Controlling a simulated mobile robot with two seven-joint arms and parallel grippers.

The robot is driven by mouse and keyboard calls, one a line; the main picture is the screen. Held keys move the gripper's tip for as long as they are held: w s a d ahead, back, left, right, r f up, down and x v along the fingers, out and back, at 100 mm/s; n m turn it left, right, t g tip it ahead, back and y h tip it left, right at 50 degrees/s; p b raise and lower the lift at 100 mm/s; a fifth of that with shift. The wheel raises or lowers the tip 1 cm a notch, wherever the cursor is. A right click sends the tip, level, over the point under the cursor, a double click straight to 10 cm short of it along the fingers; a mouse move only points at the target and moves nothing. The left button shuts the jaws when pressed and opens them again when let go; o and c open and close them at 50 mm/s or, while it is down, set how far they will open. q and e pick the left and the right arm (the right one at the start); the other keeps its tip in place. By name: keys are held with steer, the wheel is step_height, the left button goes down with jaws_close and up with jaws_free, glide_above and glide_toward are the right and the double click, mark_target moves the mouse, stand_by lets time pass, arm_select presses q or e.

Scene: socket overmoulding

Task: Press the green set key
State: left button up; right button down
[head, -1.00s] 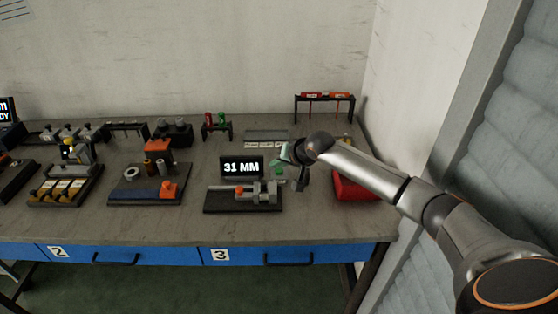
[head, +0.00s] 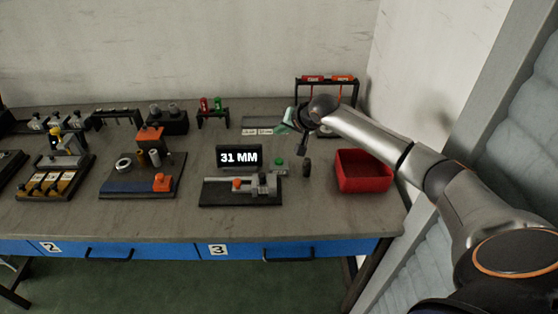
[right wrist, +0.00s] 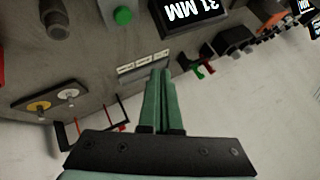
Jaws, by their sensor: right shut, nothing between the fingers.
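In the right wrist view the green key (right wrist: 123,15) is near the top edge, left of the display (right wrist: 190,12). My right gripper (head: 286,121) is behind and above the key, apart from it. In the right wrist view its two green fingers (right wrist: 160,75) lie together with nothing between them, over the bench and a row of white labels. My left gripper is not in view.
A caliper-like slide fixture (head: 243,188) stands in front of the display. A rack with red tags (head: 327,79) is behind. The front bench strip is clear.

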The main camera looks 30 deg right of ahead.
steer(key=b, duration=0.8)
glide_above(281, 164)
step_height(281, 164, down, 7)
steer(key=shift+r, duration=0.1)
steer(key=shift+f, duration=0.9)
steer(key=shift+f, duration=0.15)
stand_by(0.7)
steer(key=shift+f, duration=0.3)
steer(key=shift+f, duration=0.55)
stand_by(0.7)
steer(key=shift+r, duration=0.1)
steer(key=shift+r+p, duration=0.8)
steer(key=shift+p, duration=0.5)
